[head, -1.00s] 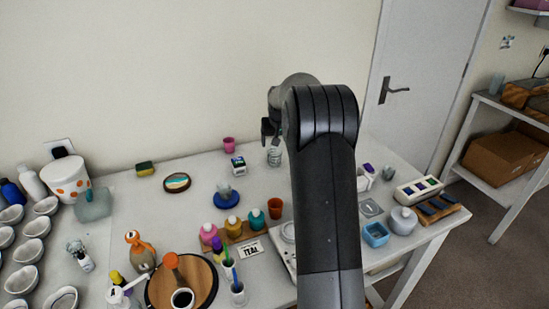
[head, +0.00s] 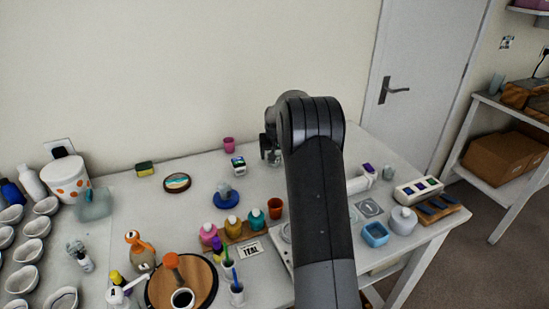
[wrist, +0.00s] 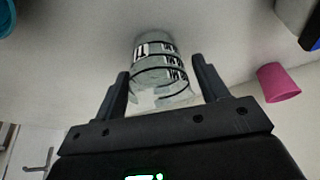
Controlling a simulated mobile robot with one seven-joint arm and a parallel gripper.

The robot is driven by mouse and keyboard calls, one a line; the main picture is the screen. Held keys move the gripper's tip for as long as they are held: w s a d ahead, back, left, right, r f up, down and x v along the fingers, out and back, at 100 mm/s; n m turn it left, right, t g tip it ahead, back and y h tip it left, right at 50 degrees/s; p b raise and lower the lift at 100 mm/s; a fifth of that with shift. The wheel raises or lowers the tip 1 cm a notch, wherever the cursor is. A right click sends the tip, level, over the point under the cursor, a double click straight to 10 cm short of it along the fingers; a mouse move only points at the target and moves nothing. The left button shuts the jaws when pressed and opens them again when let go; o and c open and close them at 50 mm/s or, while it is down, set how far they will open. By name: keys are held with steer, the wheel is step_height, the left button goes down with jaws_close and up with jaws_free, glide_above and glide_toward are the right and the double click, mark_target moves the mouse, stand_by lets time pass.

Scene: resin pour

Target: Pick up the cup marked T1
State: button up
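A clear cup (wrist: 160,82) with dark bands and a white label stands on the table. The label's dark strokes are too small to read surely as T1. In the head view the cup (head: 274,158) is at the back of the table, partly hidden by my gripper (head: 266,147). In the wrist view my gripper (wrist: 161,68) is open, with one finger on each side of the cup. A gap shows between the cup and each finger, so it is not clasped.
A pink cup (wrist: 278,83) stands to one side; it also shows in the head view (head: 228,144). A small dark-and-white box (head: 238,166) is left of the clear cup. An orange-brown cup (head: 275,208) and several bottles stand nearer. The table behind the clear cup is bare.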

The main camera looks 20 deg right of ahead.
steer(key=c, duration=0.8)
steer(key=shift+r, duration=0.15)
